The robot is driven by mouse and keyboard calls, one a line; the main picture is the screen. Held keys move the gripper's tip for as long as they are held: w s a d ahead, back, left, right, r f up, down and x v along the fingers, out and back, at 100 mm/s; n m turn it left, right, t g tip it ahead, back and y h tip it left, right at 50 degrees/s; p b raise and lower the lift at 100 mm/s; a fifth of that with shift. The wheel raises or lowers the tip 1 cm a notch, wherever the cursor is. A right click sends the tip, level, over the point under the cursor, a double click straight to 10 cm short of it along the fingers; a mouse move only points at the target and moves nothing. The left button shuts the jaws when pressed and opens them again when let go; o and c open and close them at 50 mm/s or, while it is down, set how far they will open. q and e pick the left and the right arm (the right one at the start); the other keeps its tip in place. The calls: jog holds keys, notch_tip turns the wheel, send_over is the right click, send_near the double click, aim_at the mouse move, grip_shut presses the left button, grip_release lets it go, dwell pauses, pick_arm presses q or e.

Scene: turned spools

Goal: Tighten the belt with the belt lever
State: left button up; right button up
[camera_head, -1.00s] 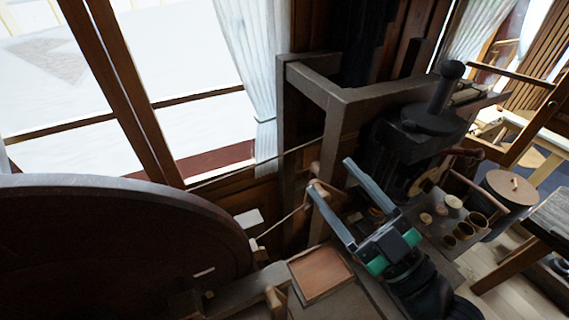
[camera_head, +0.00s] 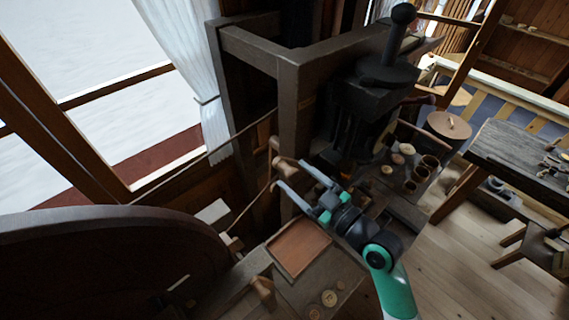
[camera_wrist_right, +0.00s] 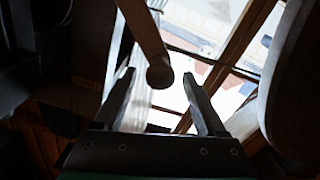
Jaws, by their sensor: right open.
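A wooden handle with a rounded end (camera_head: 282,167), which looks like the belt lever, stands at the frame post in the head view. In the right wrist view the handle (camera_wrist_right: 150,40) comes down from the top, its round end between my finger tips. My right gripper (camera_head: 290,174) is open around or just short of that end; I cannot tell whether it touches. The right gripper also shows in the wrist view (camera_wrist_right: 159,78). The thin belt (camera_head: 247,207) runs from the large dark wheel (camera_head: 100,255) toward the post. My left gripper is out of view.
A dark wooden frame (camera_head: 290,110) stands behind the gripper. A shallow reddish tray (camera_head: 300,247) lies below it. A wooden peg (camera_head: 262,288) is left of the tray. Several small cups and spools stand right of the gripper. A workbench (camera_head: 515,155) is farther right.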

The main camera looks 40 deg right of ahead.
aim_at(284, 165)
jog(key=w, duration=0.4)
jog(key=shift+w, duration=0.3)
jog(key=shift+c, duration=0.2)
grip_shut()
dwell(1.0)
